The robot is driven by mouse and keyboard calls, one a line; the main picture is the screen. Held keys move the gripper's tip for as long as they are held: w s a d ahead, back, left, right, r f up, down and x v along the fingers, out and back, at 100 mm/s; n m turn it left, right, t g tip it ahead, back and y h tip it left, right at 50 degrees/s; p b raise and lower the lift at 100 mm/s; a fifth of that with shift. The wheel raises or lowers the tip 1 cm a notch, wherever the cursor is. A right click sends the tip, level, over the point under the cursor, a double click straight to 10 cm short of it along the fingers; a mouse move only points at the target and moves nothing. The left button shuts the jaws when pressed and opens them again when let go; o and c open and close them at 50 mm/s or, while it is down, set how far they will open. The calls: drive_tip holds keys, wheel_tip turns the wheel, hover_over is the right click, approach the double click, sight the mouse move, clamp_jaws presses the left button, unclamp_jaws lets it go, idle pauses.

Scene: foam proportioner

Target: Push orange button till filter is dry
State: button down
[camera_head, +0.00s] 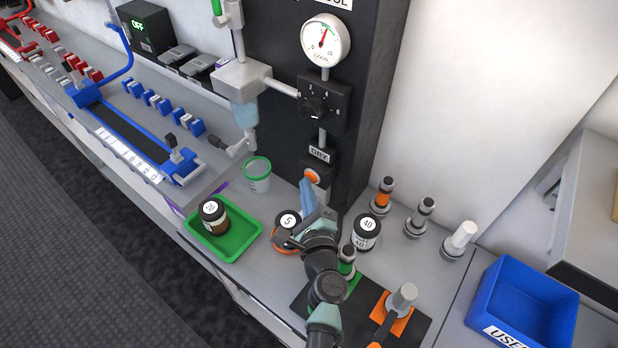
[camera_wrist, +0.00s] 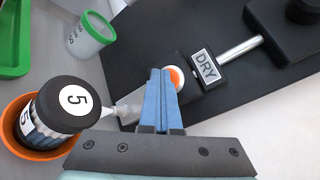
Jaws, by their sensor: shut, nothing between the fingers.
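The orange button (camera_head: 312,175) sits on a small black box under a DRY label (camera_head: 319,153), low on the dark column. In the wrist view the button (camera_wrist: 176,76) shows just beyond my fingertips and is partly hidden by them. My gripper (camera_head: 306,186) is shut and empty, with its blue fingers pointing at the button; it also shows in the wrist view (camera_wrist: 161,75). The tips are at or very near the button, and I cannot tell whether they press it. The filter housing (camera_head: 243,112) hangs on the column's left, and its inside cannot be made out.
A jar marked 5 (camera_wrist: 62,105) stands in an orange dish close beside my gripper. A clear green-rimmed cup (camera_head: 257,175) and a green tray (camera_head: 222,238) with a jar marked 20 are to the left.

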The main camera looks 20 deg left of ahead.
drive_tip(key=shift+s, duration=0.1)
drive_tip(key=shift+s+a, duration=0.25)
drive_tip(key=shift+s, duration=0.45)
drive_tip(key=shift+s+a, duration=0.3)
drive_tip(key=shift+s, duration=0.5)
drive_tip(key=shift+s+a, duration=0.25)
drive_tip(key=shift+s, duration=0.5)
drive_tip(key=shift+s+a, duration=0.3)
drive_tip(key=shift+s, duration=0.5)
